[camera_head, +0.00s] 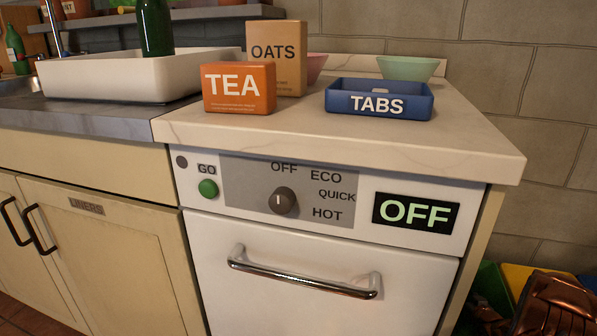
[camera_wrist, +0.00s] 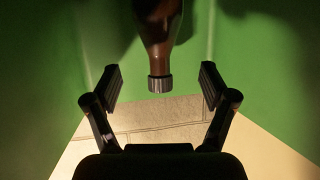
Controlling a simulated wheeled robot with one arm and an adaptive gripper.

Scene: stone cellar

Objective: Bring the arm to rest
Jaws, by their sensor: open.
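My gripper (camera_wrist: 160,86) is open in the wrist view, its two dark fingers spread wide to left and right. A brown bottle (camera_wrist: 158,35) with a ridged grey cap (camera_wrist: 160,84) shows between and beyond the fingers, its neck pointing down the picture. Clear gaps show on both sides, and neither finger is seen touching it. Green walls (camera_wrist: 60,60) surround the bottle. In the head view my gripper cannot be made out.
A white dishwasher (camera_head: 330,270) reads OFF, with its door shut. Its counter holds a TEA box (camera_head: 238,88), an OATS box (camera_head: 277,55), a blue TABS tray (camera_head: 378,112) and a green bowl (camera_head: 408,68). Green (camera_head: 490,285) and yellow (camera_head: 520,275) containers are at lower right.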

